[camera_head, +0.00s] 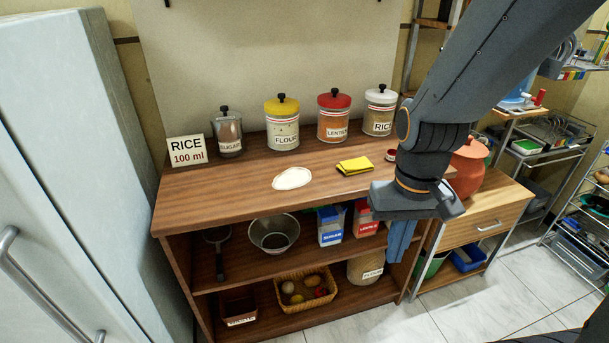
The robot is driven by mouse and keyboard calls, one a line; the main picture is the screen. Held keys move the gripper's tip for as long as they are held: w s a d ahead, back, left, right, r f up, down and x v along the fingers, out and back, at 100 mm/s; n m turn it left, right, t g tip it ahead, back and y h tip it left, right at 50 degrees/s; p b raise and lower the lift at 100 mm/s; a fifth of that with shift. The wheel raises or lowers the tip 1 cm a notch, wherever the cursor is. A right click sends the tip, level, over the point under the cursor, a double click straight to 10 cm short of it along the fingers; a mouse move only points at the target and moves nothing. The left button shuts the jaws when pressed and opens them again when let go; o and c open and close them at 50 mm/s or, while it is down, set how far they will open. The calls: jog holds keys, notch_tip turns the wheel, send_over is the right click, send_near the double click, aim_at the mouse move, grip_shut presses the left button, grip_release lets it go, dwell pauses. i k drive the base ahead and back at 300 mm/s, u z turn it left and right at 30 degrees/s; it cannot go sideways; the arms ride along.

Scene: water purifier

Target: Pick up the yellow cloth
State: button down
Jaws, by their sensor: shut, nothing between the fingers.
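The yellow cloth (355,166) lies folded flat on the wooden counter top (225,194), right of the middle and near the back jars. My gripper (412,208) is to the right of the cloth and nearer the camera, by the counter's right end. It is shut and empty, apart from the cloth. The cloth is in full view.
A white patch (292,178) lies left of the cloth. Several jars, including the lentils jar (334,117) and rice jar (380,113), stand behind it. A small red-lidded container (391,155) sits right of the cloth. A fridge (70,170) stands left.

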aim_at(355, 166)
jog(key=u, duration=0.05)
jog(key=k, duration=0.5)
jog(key=z, duration=0.75)
jog(key=i, duration=0.95)
jog(key=u, duration=0.65)
jog(key=i, duration=0.55)
jog(key=u, duration=0.5)
